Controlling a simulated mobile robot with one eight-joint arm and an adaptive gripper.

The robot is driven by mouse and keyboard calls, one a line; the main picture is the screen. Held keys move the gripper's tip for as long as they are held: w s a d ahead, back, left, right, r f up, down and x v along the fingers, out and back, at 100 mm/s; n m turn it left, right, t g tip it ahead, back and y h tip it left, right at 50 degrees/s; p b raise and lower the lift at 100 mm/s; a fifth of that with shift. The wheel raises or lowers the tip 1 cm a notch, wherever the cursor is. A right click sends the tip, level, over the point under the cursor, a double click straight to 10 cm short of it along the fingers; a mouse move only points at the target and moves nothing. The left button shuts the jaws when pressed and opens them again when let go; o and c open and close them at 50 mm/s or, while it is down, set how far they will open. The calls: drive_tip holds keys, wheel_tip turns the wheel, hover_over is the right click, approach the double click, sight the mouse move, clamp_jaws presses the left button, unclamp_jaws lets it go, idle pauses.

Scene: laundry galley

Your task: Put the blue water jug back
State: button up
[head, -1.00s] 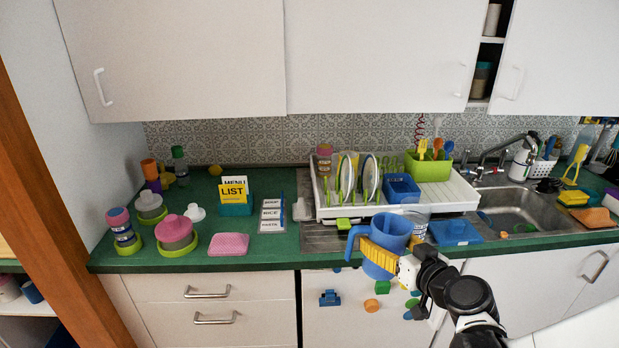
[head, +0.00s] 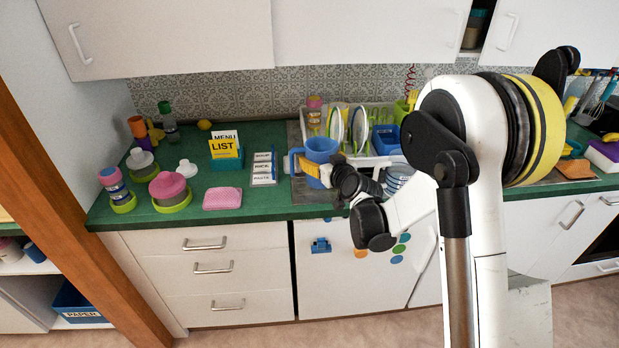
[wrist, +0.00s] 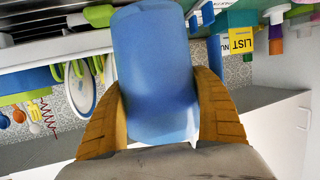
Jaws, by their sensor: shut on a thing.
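The blue water jug (head: 319,151) is upright in the head view, in front of the dish rack and over the counter's metal drainboard area. Its handle points left. My gripper (head: 310,167), with yellow-orange fingers, is shut around the jug's body from the right front. In the wrist view the jug (wrist: 155,75) fills the middle, with my gripper's fingers (wrist: 160,115) on both sides of it. I cannot tell whether the jug's base touches the surface below.
The white dish rack (head: 372,160) with plates stands behind the jug. Green counter (head: 250,205) is clear along the front edge. My arm hides much of the sink.

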drive_tip(key=a+f, duration=0.1)
drive_tip(key=w+a, duration=0.1)
drive_tip(key=shift+a+f, duration=0.4)
drive_tip(key=shift+f+b, duration=1)
drive_tip(key=shift+f, duration=0.95)
drive_tip(key=shift+f, duration=0.15)
drive_tip(key=o, duration=1.4)
drive_tip(key=shift+o, duration=0.2)
